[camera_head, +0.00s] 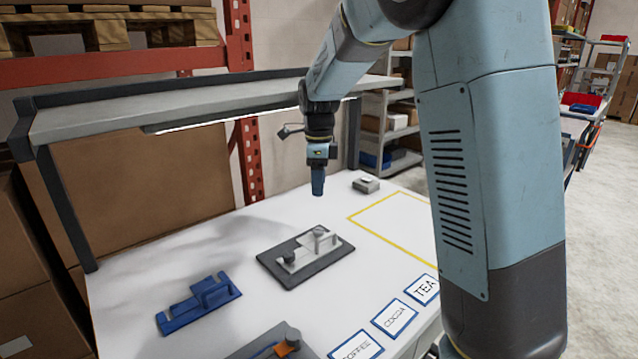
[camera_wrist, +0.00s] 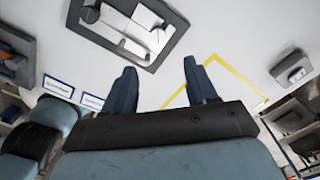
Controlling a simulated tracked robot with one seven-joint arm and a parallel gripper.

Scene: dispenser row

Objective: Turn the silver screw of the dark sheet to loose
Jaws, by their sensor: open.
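The dark sheet (camera_head: 281,276) lies flat on the white table and carries a silver-grey fixture (camera_head: 310,256). A light knob-like piece (camera_head: 319,232) stands at the fixture's far right end, and a dark round knob (camera_head: 289,256) sits at its near left end. Which of them is the silver screw I cannot tell for certain. In the wrist view the dark sheet (camera_wrist: 178,40) shows at the top, partly cut off, with the dark knob (camera_wrist: 90,14) at its left. My gripper (camera_wrist: 160,68) is open and empty. In the head view it hangs fingers down above the table, beyond the sheet.
A blue fixture (camera_head: 200,302) lies to the left, and another dark plate with an orange part (camera_head: 285,348) is at the front. A small grey block (camera_head: 366,184) stands at the back. Label cards line the right edge, near a yellow outline (camera_head: 375,210). A shelf (camera_head: 180,105) spans above the table's back left.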

